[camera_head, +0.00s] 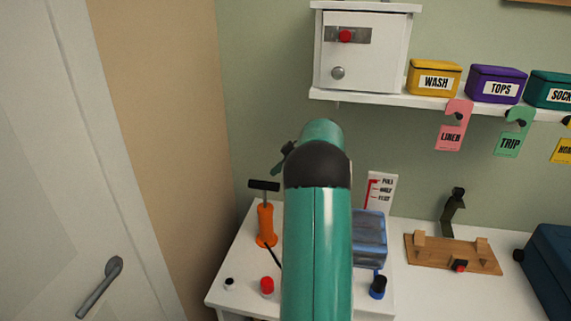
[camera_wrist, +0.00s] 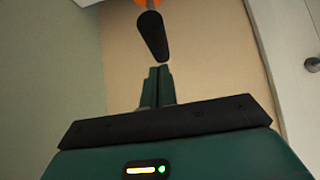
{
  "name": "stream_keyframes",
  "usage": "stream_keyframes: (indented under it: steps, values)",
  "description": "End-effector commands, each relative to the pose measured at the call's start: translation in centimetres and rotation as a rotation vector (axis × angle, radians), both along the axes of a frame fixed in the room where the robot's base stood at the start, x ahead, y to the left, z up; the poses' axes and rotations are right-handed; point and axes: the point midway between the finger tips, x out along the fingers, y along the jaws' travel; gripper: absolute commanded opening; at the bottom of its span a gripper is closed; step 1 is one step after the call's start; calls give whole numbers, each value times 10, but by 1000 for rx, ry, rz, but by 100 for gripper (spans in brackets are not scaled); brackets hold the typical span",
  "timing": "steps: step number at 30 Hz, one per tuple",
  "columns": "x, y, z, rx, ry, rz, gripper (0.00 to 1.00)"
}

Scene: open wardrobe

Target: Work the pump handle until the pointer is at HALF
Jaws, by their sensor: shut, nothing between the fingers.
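The pump is an orange cylinder (camera_head: 266,224) with a thin rod and a black T-handle (camera_head: 264,185), standing at the left of the white table, handle raised above the body. In the wrist view the black handle (camera_wrist: 152,36) lies just beyond my fingertips, with a small gap seeming to show. My gripper (camera_wrist: 159,72) is shut and empty. In the head view my arm hides most of it. The white gauge card (camera_head: 381,190) stands behind my arm with red marking along its left side. Its labels are small, and I cannot tell exactly where the pointer is.
A blue-grey clear-looking box (camera_head: 370,238) stands beside my arm. A red knob (camera_head: 267,286) and a blue-black knob (camera_head: 378,287) sit at the table front. A wooden board (camera_head: 453,254) lies right. A shelf (camera_head: 440,101) with bins overhangs the back; a door (camera_head: 60,200) is left.

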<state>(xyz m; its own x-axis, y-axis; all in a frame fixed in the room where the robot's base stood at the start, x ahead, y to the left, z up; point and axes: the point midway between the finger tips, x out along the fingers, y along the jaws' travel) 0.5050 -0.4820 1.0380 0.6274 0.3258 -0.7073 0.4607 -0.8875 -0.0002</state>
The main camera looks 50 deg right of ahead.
Motion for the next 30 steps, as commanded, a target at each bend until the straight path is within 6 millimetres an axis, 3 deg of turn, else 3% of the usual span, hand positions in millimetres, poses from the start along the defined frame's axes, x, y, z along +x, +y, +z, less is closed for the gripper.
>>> stream_keyframes:
  steps: [7,21,30]
  values:
    - [23,12,-25,0,1,1,0]
    - [26,13,-32,1,0,-1,0]
    - [25,12,-89,2,2,-3,0]
